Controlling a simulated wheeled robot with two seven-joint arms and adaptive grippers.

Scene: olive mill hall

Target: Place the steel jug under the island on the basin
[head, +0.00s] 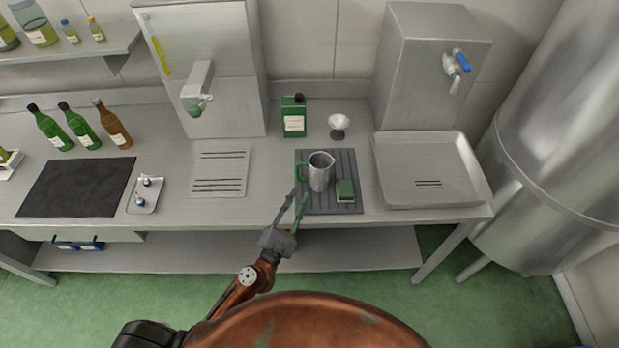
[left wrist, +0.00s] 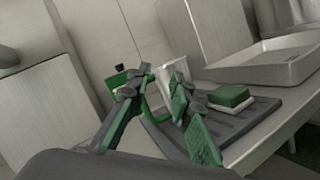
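The steel jug (head: 321,172) stands upright on a grey ribbed mat (head: 330,208), its green handle toward the left. It also shows in the left wrist view (left wrist: 172,75), partly behind my fingers. My left gripper (head: 299,192) is at the mat's front left, by the handle. In the left wrist view its two green fingers (left wrist: 160,84) are apart, with the handle between them in the picture; I cannot tell if they touch it. The basin (head: 410,186), a shallow steel tray with drain slots, is right of the mat and empty. My right gripper is not in view.
A green-and-white sponge (head: 345,190) lies beside the jug. A green tin (head: 293,117) and a small white-topped cup (head: 339,125) stand behind. A steel box with a blue-handled tap (head: 456,70) rises behind the basin. A large tank (head: 560,140) stands right.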

